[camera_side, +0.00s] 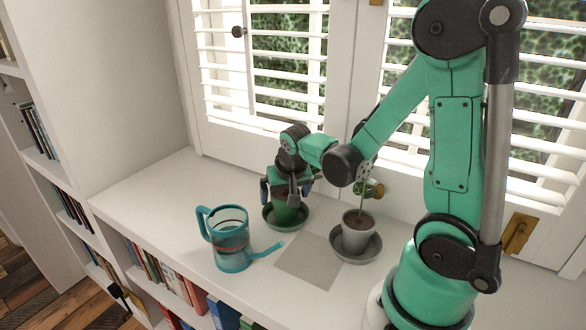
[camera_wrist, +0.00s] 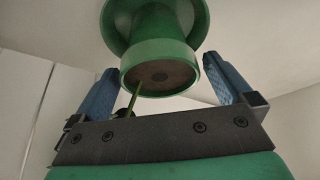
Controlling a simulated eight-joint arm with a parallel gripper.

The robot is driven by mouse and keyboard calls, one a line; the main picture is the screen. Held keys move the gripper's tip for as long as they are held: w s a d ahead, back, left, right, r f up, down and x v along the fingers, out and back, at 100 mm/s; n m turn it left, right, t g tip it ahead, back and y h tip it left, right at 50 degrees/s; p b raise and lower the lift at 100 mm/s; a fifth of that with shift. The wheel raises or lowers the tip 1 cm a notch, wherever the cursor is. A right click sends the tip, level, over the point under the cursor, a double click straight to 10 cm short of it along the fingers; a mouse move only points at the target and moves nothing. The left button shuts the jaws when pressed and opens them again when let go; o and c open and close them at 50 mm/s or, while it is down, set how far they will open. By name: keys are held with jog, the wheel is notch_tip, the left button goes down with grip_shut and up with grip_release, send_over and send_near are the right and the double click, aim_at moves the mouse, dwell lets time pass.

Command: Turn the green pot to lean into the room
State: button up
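The green pot (camera_side: 286,214) stands in a green saucer (camera_side: 300,222) on the white sill, below my gripper (camera_side: 281,192). In the wrist view the pot (camera_wrist: 166,52) shows its rim and dark soil (camera_wrist: 160,77), with the green saucer (camera_wrist: 113,22) behind. A thin green stem (camera_wrist: 133,99) rises from the soil towards my gripper's palm and leans to the left in that view. My gripper (camera_wrist: 160,65) is open.
A teal watering can (camera_side: 230,240) stands at the front left, its spout pointing right. A grey pot (camera_side: 357,238) with a plant sits in a grey saucer (camera_side: 340,250) to the right. A grey square (camera_side: 308,262) lies between them. Shutters (camera_side: 280,60) stand behind; bookshelves are below.

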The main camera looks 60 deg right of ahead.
jog(key=shift+v, duration=2.6)
jog(key=shift+a+r, duration=0.2)
jog(key=s+a+r+n+t+y, duration=0.1)
jog(key=a+r+n+t+y, duration=0.2)
jog(key=a+n, duration=0.5)
jog(key=a+r, duration=0.1)
jog(key=a, duration=0.1)
jog(key=shift+s+a+t, duration=0.3)
jog(key=shift+r, duration=0.15)
